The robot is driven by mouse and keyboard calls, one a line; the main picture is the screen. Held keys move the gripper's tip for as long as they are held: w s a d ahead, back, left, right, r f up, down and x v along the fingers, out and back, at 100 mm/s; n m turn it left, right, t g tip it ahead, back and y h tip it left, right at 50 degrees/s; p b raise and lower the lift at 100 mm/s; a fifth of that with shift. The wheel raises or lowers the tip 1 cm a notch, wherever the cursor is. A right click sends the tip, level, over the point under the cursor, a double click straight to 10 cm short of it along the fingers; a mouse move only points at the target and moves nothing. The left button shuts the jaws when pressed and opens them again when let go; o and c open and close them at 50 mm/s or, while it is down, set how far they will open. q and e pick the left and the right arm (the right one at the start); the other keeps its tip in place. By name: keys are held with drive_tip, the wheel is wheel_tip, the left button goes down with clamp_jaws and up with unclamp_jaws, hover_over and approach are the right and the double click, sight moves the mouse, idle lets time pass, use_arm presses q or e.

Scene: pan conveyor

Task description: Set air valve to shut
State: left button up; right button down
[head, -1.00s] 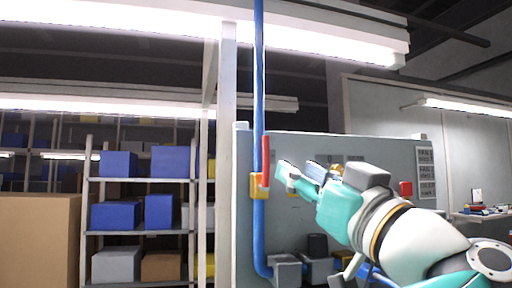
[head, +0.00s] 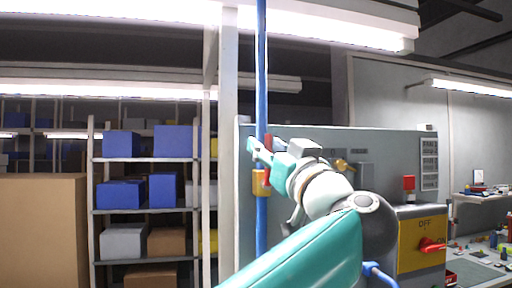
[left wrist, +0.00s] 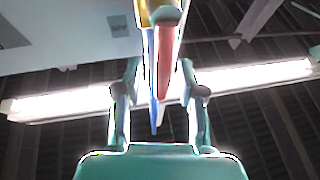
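The air valve is a yellow body (head: 260,183) on an upright blue pipe (head: 262,80), with a red lever handle (head: 268,143) pointing up along the pipe. My left gripper (head: 254,150) is at the handle, covering part of it. In the left wrist view, the red handle (left wrist: 166,60) reaches between the two spread fingers of my open left gripper (left wrist: 160,75). The valve body (left wrist: 144,12) and blue pipe (left wrist: 153,80) also show there. I cannot tell whether a finger touches the handle. My right gripper is not in view.
A grey cabinet (head: 390,145) stands behind the valve. A pale post (head: 228,160) stands just left of the pipe. Shelves with boxes are further left.

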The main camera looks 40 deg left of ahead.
use_arm(q)
clamp_jaws()
